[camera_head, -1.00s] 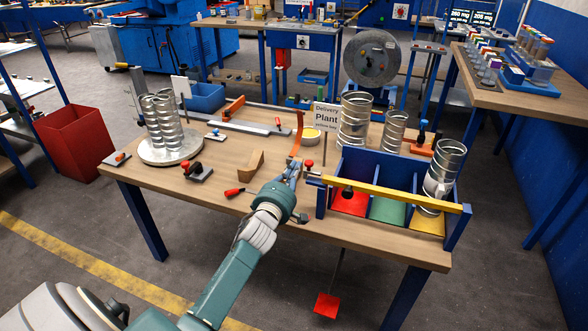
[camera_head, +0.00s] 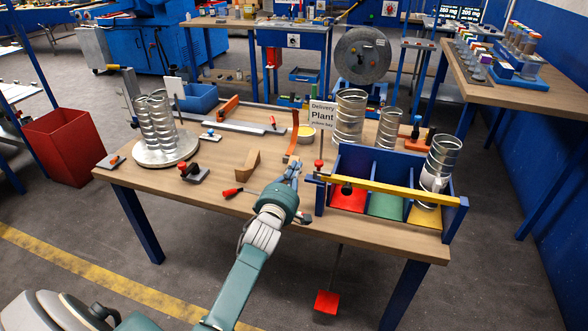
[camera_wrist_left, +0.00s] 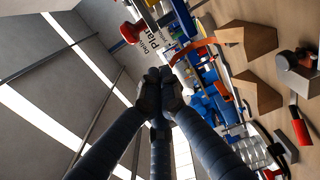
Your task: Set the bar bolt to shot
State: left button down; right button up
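A yellow bar (camera_head: 400,193) lies across the front of a blue three-compartment bin (camera_head: 322,200), with a black knob (camera_head: 347,189) near its left end. I take this bar to be the bar bolt. Its right end reaches the bin's right front post. My left gripper (camera_head: 294,166) is left of the bar's left end, apart from it, over the table. Its dark fingers (camera_wrist_left: 160,84) meet at the tips in the left wrist view, with nothing seen between them. A red knob (camera_head: 319,164) stands beside the bin's left end. My right gripper is out of view.
Metal spiral ducts stand behind the bin (camera_head: 349,116) and in its right compartment (camera_head: 438,163). A sign (camera_head: 322,115), an orange strip (camera_head: 292,138) and a wooden block (camera_head: 247,164) are near my left gripper. A red-handled tool (camera_head: 231,193) lies at the front edge.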

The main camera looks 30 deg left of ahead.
pick_arm(q)
jog(key=v, duration=1)
jog(key=shift+s+a+b, duration=0.15)
jog(key=shift+a+b, duration=0.2)
jog(key=shift+b, duration=0.1)
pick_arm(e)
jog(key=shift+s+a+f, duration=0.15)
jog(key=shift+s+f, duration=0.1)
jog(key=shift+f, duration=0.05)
